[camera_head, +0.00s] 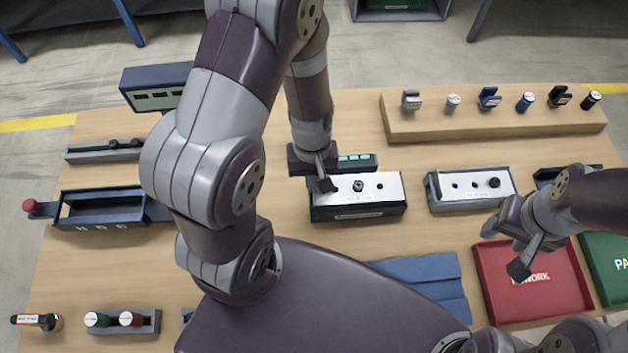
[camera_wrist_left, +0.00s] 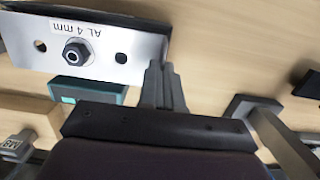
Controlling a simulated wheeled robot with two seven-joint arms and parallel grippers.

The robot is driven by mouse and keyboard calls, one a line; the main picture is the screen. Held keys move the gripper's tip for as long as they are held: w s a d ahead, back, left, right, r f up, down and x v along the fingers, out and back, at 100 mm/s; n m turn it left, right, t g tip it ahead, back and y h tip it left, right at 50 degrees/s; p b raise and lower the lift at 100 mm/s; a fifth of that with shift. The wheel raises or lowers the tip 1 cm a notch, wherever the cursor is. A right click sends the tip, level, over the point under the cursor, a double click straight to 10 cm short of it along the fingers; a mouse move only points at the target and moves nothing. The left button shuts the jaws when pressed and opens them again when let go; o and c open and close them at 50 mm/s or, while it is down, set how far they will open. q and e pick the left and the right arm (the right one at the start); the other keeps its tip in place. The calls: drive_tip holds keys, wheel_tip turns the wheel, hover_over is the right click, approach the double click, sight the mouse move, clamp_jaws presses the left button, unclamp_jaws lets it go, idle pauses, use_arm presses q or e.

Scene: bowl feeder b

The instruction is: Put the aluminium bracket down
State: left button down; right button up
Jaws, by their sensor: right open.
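The aluminium bracket (camera_head: 387,188) is a pale metal plate with holes and a nut, over a dark block (camera_head: 357,212). In the left wrist view the bracket (camera_wrist_left: 98,55) has an upside-down label, "AL 4 mm". I cannot tell whether it rests fully on the block. My left gripper (camera_head: 326,184) is at the plate's left end. In the left wrist view its fingers (camera_wrist_left: 163,84) are close together at the plate's edge, shut on the bracket; the grip itself is partly hidden. My right gripper (camera_head: 503,248) is open and empty above the red tray (camera_head: 540,300).
A similar plate on a grey fixture (camera_head: 470,203) stands to the right. A teal-lit box (camera_head: 358,162) sits just behind the block. A wooden shelf (camera_head: 490,124) with several small parts is at the back right. A blue mat (camera_head: 425,272) lies in front.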

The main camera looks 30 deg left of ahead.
use_arm(q)
drive_tip(key=shift+f, duration=0.65)
drive_tip(key=shift+w+f, duration=0.15)
drive_tip(key=shift+w, duration=0.1)
drive_tip(key=shift+s+f, duration=0.15)
drive_tip(key=shift+f, duration=0.1)
drive_tip(key=shift+f+b, duration=0.35)
drive_tip(key=shift+b, duration=0.15)
drive_tip(key=c, duration=1.3)
unclamp_jaws()
drive_tip(key=shift+c, duration=0.2)
